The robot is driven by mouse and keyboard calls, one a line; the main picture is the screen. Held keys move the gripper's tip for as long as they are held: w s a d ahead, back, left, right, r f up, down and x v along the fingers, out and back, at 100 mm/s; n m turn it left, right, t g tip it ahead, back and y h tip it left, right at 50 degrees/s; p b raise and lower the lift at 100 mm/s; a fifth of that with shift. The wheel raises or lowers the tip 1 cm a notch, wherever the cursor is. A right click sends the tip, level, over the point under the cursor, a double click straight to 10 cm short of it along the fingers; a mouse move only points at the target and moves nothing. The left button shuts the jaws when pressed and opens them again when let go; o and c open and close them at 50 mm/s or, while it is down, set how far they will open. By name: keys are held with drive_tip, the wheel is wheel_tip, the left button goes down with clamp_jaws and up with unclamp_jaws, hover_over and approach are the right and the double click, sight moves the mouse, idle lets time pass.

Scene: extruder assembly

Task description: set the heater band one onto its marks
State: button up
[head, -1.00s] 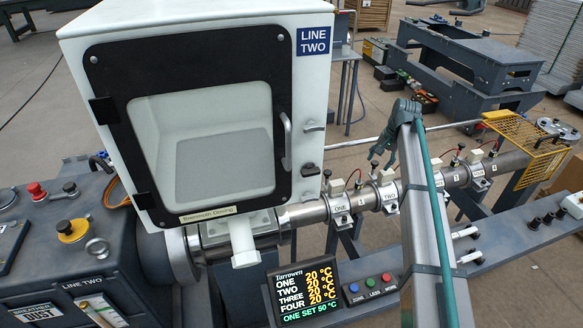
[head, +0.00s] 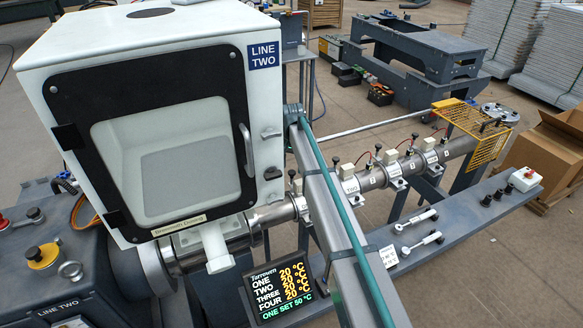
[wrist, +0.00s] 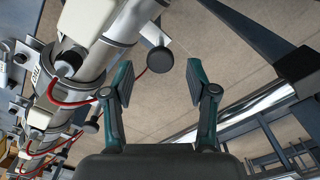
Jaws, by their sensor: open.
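Heater band one (head: 300,205) is a metal band around the steel barrel (head: 272,217), just right of the hopper cabinet, with a white block and black knob on top. My arm partly covers it in the head view. I cannot make out its marks. In the wrist view, my gripper (wrist: 160,84) is open with nothing between its fingers. A band with a white block (wrist: 88,18) and black knob (wrist: 160,60) is up and left of the fingers, apart from them. I cannot tell for certain which band that is. The gripper itself is hidden in the head view.
Band two (head: 350,187) and further bands sit along the barrel to the right. The white hopper cabinet (head: 150,45) stands close on the left. A temperature display (head: 281,290) stands in front. A yellow guard (head: 478,128) covers the far end. Red cables (wrist: 75,103) hang near the bands.

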drive_tip(key=shift+f, duration=1.1)
clamp_jaws()
